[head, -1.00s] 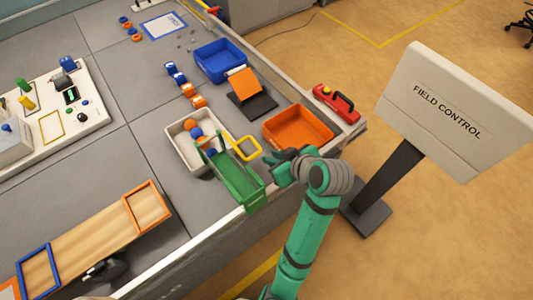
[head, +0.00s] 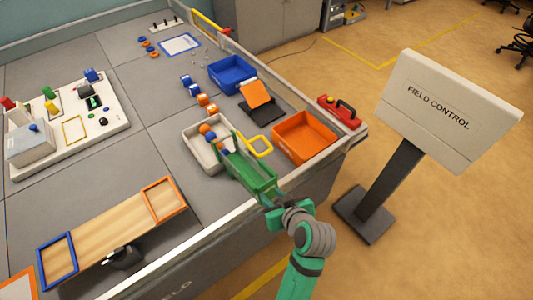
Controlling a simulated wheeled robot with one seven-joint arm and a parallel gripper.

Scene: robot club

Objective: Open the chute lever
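The green chute (head: 250,172) slopes from a white bin toward the table's front edge. A yellow loop handle (head: 261,146), which looks like the chute lever, sticks out to the right from the chute's upper part. My gripper (head: 275,208) is at the chute's near end by the table's front edge, apart from the yellow handle. It overlaps the chute's end in the picture, and I cannot tell whether they touch. The fingers are small and partly hidden, so their opening is unclear.
The white bin (head: 190,142) holds orange and blue balls. An orange bin (head: 305,136) stands right of the chute, with a blue bin (head: 233,74) farther back. The table's raised front rail (head: 205,237) runs below the chute. The FIELD CONTROL sign (head: 440,108) stands on the floor at right.

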